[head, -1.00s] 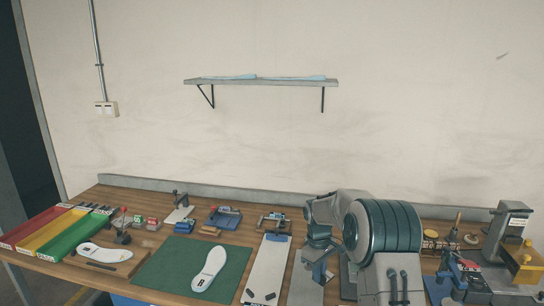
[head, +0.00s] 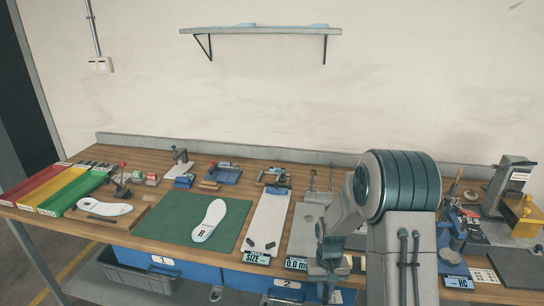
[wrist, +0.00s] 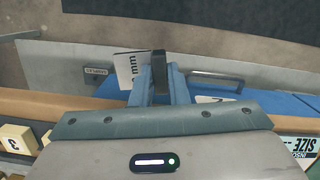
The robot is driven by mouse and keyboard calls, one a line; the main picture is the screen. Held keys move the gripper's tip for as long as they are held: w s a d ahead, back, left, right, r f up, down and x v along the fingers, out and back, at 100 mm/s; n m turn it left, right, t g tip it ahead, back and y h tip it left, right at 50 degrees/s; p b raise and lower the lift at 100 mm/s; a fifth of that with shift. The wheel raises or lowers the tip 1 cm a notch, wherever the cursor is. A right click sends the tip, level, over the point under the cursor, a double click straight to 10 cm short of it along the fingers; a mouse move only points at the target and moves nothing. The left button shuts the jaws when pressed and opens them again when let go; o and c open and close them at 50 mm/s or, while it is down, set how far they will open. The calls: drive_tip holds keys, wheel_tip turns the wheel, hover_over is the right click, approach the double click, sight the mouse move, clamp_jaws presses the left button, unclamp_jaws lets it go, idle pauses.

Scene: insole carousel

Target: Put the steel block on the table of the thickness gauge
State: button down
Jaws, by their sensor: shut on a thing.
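My gripper (wrist: 160,88) is shut on a dark upright block, likely the steel block (wrist: 158,64), held between its two blue fingers in the wrist view. In the head view my gripper (head: 329,280) points down at the bench's front edge, and I cannot make out the block there. The thickness gauge (head: 304,232) appears as a grey plate with thin posts behind it, just left of my arm. Its display (head: 296,264) reads about 0.0 mm at the front edge; part of it shows beside the fingers in the wrist view (wrist: 126,72). My arm hides part of the gauge.
Left of the gauge is a white sizing board (head: 268,222) with a SIZE display. A green mat (head: 180,226) holds a white insole (head: 208,220). Blue drawers (head: 215,277) are under the bench front. A grey-and-yellow machine (head: 521,212) stands at the right.

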sight(325, 291)
wheel_tip(325, 291, down, 3)
drive_tip(key=shift+f+b, duration=0.2)
drive_tip(key=shift+b, duration=0.9)
drive_tip(key=shift+a, duration=0.15)
